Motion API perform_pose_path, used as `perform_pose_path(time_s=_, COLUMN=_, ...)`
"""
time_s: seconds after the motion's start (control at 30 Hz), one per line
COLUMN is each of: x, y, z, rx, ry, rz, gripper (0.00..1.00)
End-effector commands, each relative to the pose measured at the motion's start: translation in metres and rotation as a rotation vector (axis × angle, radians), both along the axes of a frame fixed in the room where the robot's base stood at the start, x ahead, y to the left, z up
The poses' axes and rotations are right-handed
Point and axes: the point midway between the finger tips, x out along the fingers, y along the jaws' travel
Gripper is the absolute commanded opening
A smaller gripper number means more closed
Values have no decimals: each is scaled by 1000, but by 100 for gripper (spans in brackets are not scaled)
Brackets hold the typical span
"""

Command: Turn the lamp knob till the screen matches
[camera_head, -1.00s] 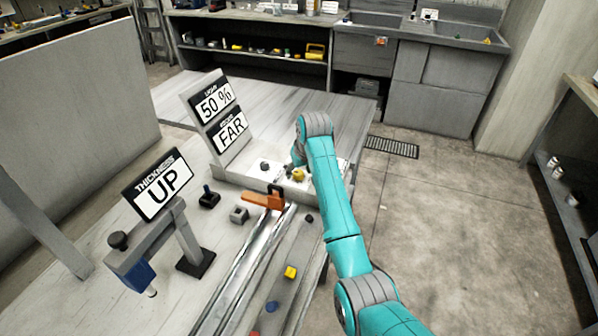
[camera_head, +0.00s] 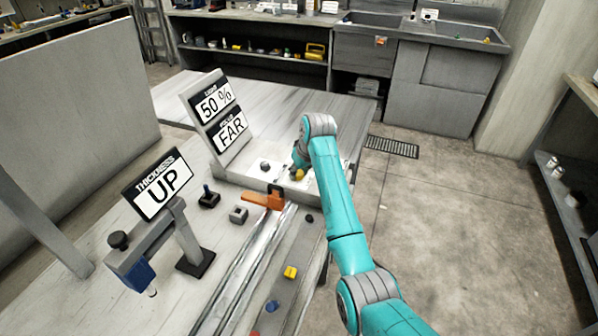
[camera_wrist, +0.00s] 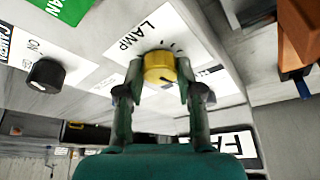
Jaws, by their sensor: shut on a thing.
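The yellow lamp knob (camera_wrist: 160,68) sits on a white plate marked LAMP (camera_wrist: 130,38) in the wrist view. My gripper (camera_wrist: 160,75) is shut on the knob, one finger on each side of it. In the head view the yellow knob (camera_head: 299,175) shows beside the end of my arm, and the fingers are mostly hidden. The upper screen, LIGHT, (camera_head: 215,103) reads 50 %. The screen below it (camera_head: 231,133) reads FAR.
A black knob (camera_wrist: 45,75) is beside the lamp plate. An orange clamp (camera_head: 262,199) and metal rails lie in front of the panel. A yellow block (camera_head: 290,272) lies nearer.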

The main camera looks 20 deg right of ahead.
Motion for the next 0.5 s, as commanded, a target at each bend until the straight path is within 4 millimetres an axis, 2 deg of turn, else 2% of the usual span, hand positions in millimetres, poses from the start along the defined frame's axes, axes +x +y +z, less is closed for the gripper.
perform_pose_path(time_s=0.3, x=1, y=-2, z=0, rx=-1, ry=2, rz=264, gripper=1)
perform_pose_path(time_s=0.5, x=0, y=-2, z=0, rx=0, ry=0, rz=309, gripper=1)
